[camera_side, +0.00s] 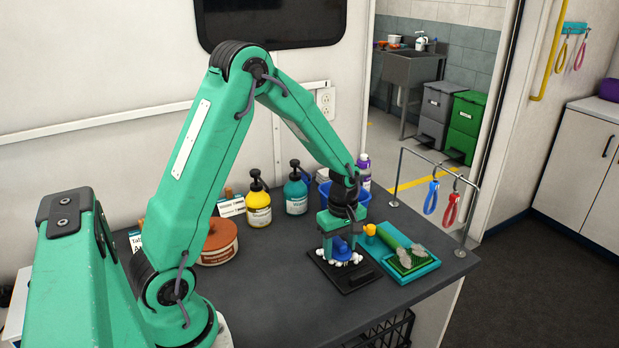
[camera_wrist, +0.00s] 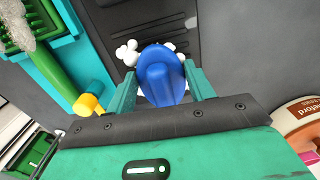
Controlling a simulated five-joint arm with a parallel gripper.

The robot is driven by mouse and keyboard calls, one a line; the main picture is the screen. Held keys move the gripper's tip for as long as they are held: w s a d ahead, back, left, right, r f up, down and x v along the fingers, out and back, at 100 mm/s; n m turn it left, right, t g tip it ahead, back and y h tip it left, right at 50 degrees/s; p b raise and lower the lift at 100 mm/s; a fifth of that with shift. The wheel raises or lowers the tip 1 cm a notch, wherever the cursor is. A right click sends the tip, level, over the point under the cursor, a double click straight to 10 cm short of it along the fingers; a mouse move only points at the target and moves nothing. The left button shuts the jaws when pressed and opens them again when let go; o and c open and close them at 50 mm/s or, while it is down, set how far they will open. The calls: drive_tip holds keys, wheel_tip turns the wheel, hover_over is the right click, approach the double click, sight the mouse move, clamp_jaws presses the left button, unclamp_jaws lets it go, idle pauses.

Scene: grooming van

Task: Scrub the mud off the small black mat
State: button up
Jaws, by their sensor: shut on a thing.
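The small black mat (camera_side: 348,279) lies flat on the dark counter. It also shows in the wrist view (camera_wrist: 128,17) as a dark panel beyond the fingers. My gripper (camera_side: 341,240) is above the mat, its fingers shut on a blue scrub brush (camera_wrist: 161,76). The brush (camera_side: 341,249) is upright and low over the mat. White foam (camera_wrist: 127,53) shows around the brush's lower edge, at the mat's surface. Whether the bristles touch the mat is hidden. I cannot make out mud on the visible part of the mat.
Right of the mat, a teal tray (camera_side: 424,267) holds a green-handled brush (camera_side: 390,240) with a yellow end and grey fluff. Behind stand a blue tub (camera_side: 324,192), a teal bottle (camera_side: 296,196) and a yellow bottle (camera_side: 258,208). A brown tub (camera_side: 219,243) is left. The front counter is clear.

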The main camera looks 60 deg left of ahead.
sight(347, 258)
drive_tip(key=d, duration=0.3)
drive_tip(key=shift+d, duration=0.15)
drive_tip(key=shift+r, duration=4.2)
drive_tip(key=shift+s, duration=0.1)
